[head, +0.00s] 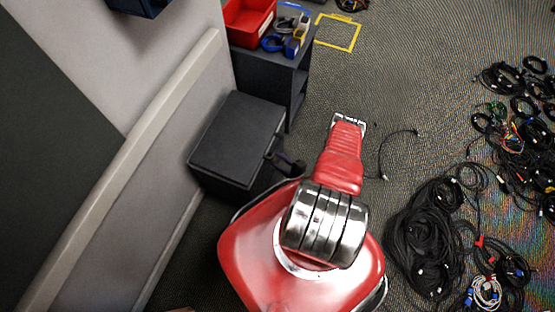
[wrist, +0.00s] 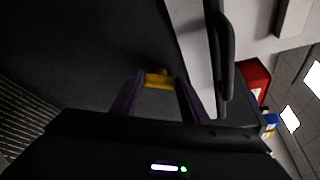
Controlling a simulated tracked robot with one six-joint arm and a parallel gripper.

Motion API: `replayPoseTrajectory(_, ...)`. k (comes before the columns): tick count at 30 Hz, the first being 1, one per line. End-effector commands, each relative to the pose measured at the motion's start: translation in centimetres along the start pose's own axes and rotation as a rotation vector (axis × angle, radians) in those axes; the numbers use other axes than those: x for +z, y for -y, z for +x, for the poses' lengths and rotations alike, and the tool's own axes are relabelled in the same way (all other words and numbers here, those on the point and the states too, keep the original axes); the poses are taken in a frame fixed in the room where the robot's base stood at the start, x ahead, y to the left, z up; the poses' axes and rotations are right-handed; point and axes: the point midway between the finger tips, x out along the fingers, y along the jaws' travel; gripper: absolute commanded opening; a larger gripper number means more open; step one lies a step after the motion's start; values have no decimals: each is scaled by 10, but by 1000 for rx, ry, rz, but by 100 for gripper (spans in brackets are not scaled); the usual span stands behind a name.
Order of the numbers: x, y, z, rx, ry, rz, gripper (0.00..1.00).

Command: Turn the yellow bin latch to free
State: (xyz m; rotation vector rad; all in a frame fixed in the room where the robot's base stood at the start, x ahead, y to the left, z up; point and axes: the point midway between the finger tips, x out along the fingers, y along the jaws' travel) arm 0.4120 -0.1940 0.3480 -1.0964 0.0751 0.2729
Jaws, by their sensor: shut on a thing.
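The yellow latch (wrist: 157,79) shows in the wrist view as a small yellow piece on a dark face. My gripper (wrist: 158,87) has its two dark purple fingers on either side of the latch and is shut on it. In the head view a black bin (head: 236,140) with a flat lid stands on the floor against the wall. My gripper (head: 284,162) is partly visible there at the bin's right side. The latch is hidden in the head view, and its turn angle is hard to read.
A dark shelf unit (head: 275,70) stands behind the bin, carrying a red tray (head: 247,20) and blue-and-yellow items. Tangled black cables (head: 432,235) lie on the carpet at right. A yellow floor square (head: 338,33) is at the back. The carpet between is mostly clear.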

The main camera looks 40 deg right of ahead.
Motion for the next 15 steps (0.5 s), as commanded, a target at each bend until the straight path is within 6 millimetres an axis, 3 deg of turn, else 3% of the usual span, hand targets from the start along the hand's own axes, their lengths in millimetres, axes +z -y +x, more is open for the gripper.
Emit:
replayPoseTrajectory(11,2,0,0,-3,4,-6,18)
replayPoseTrajectory(12,2,0,0,-3,4,-5,41)
replayPoseTrajectory(15,2,0,0,-3,4,-5,48)
